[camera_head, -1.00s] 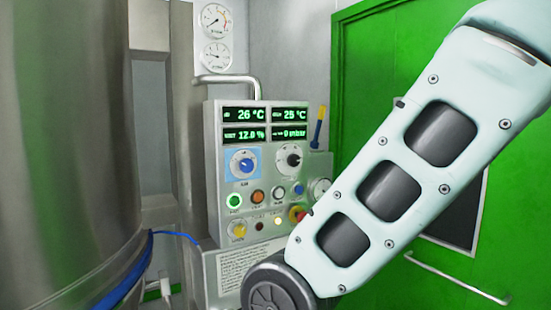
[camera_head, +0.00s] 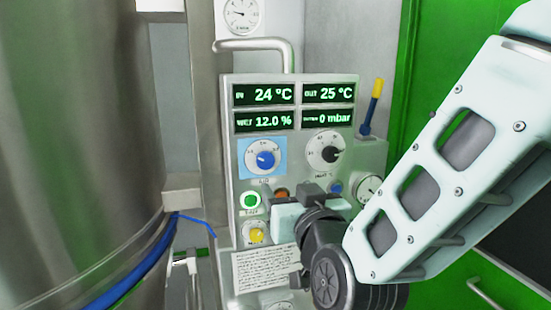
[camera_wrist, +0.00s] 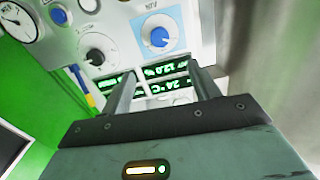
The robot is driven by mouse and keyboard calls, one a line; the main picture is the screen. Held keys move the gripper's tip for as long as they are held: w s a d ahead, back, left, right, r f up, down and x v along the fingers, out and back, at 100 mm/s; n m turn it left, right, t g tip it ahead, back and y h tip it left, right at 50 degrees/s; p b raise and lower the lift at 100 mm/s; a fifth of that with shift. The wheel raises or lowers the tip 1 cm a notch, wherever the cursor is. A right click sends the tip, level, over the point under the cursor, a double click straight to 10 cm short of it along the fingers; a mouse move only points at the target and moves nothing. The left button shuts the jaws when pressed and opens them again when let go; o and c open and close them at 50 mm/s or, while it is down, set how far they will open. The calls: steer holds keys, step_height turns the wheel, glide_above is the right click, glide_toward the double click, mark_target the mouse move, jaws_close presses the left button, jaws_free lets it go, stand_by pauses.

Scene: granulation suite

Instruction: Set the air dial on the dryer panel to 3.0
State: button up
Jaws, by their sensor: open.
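The dryer panel (camera_head: 229,135) is a grey box with green digital displays and two dials. The air dial (camera_head: 265,160) is a blue knob on a blue-backed plate at the panel's left. It also shows in the wrist view (camera_wrist: 159,37), upside down, beyond the fingertips. Its exact setting is too small to read. My gripper (camera_head: 292,205) is in front of the lower panel, below and right of the air dial. In the wrist view the two fingers of my gripper (camera_wrist: 162,85) stand apart with nothing between them, not touching the knob.
A black-knobbed dial (camera_head: 328,152) sits right of the air dial. A green button (camera_head: 250,200) and a yellow knob (camera_head: 256,233) are below. A blue and yellow stick (camera_head: 372,103) stands at right. A large steel vessel (camera_head: 80,140) fills the left side.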

mark_target(266, 161)
steer(key=p+x, duration=0.6)
steer(key=x, duration=0.9)
steer(key=shift+w, duration=0.1)
steer(key=shift+f, duration=0.1)
steer(key=c, duration=1)
